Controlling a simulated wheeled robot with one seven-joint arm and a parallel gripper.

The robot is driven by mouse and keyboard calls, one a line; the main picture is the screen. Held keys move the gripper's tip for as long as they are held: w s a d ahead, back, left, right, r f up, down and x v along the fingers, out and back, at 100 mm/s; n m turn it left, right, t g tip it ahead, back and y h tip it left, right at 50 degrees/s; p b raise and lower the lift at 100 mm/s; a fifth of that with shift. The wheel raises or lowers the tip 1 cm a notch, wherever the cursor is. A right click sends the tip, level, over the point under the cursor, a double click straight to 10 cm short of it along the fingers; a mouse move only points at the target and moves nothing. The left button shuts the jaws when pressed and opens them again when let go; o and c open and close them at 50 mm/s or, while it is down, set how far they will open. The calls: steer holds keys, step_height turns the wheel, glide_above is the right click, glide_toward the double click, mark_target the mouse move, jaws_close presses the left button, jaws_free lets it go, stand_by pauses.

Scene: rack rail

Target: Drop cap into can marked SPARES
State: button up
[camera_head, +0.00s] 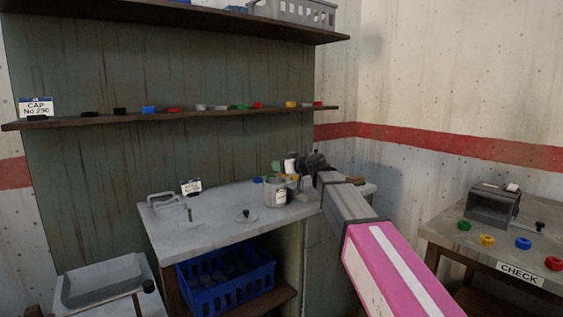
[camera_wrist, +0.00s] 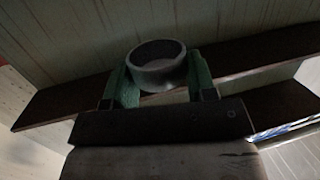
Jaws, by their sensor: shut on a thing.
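My gripper (camera_wrist: 158,84) has green fingers and is shut on a pale grey ring-shaped cap (camera_wrist: 157,68), one finger on each side. In the head view my gripper (camera_head: 284,168) and the whitish cap (camera_head: 290,165) are in the air, just above and slightly right of a grey can (camera_head: 275,194). The can stands upright on the grey bench and bears a pale label too small to read, so I cannot confirm SPARES. Its mouth is partly hidden near the gripper.
A long shelf (camera_head: 190,114) behind carries several coloured caps and a "CAP No 290" sign (camera_head: 36,107). A blue cap (camera_head: 258,180) lies left of the can. The bench (camera_head: 215,222) is mostly clear at front. A CHECK table (camera_head: 450,240) stands right.

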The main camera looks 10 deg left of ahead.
steer(key=o, duration=1)
steer(key=shift+d, duration=0.1)
steer(key=v, duration=1)
steer(key=shift+s+d, duration=0.25)
steer(key=s+d+f+m+g+h, duration=0.1)
steer(key=d+f+m+h, duration=0.1)
steer(key=d+f, duration=0.5)
steer(key=s+d+f+m+g+h, duration=0.1)
steer(key=s+d+f+m+h, duration=0.2)
steer(key=f, duration=0.9)
steer(key=d+f+m+g+h, duration=0.1)
steer(key=d+f+h, duration=0.1)
steer(key=d+f, duration=0.55)
steer(key=s+d+f+m+g+h, duration=0.1)
steer(key=s+d+f+m+h, duration=0.1)
steer(key=s+d+f, duration=0.3)
steer(key=s+d+f+m+g+h, duration=0.2)
steer(key=s+d+f, duration=0.3)
steer(key=f, duration=0.4)
steer(key=s+d+f+m+g+h, duration=0.1)
steer(key=s+d+f+m+h, duration=0.1)
steer(key=s+d+f, duration=0.3)
steer(key=shift+d+f+g+h, duration=0.4)
steer(key=shift+d+f+h, duration=0.2)
steer(key=shift+d+f, duration=0.35)
